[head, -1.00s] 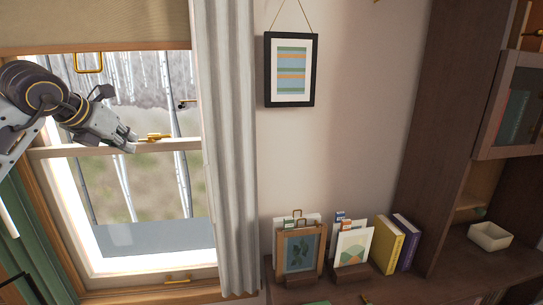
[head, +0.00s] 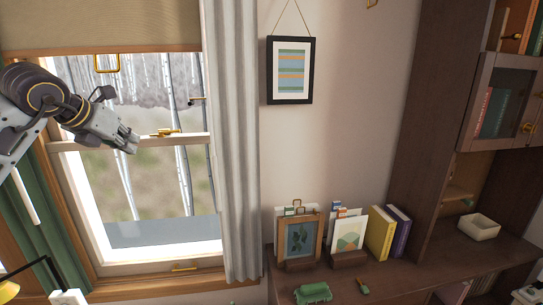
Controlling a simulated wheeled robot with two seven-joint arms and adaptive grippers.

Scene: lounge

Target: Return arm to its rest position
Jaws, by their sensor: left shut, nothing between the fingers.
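My left gripper (head: 128,142) is at the left in the head view, at the end of my left arm, which comes in from the left edge. Its fingers are shut and empty. It appears in front of the window (head: 150,190), just left of the gold latch (head: 166,132) on the middle rail, with a small gap between them in the picture. My right gripper is not in view.
A white curtain (head: 232,150) hangs right of the window, a green one (head: 42,215) left. A cabinet (head: 465,110) stands right.

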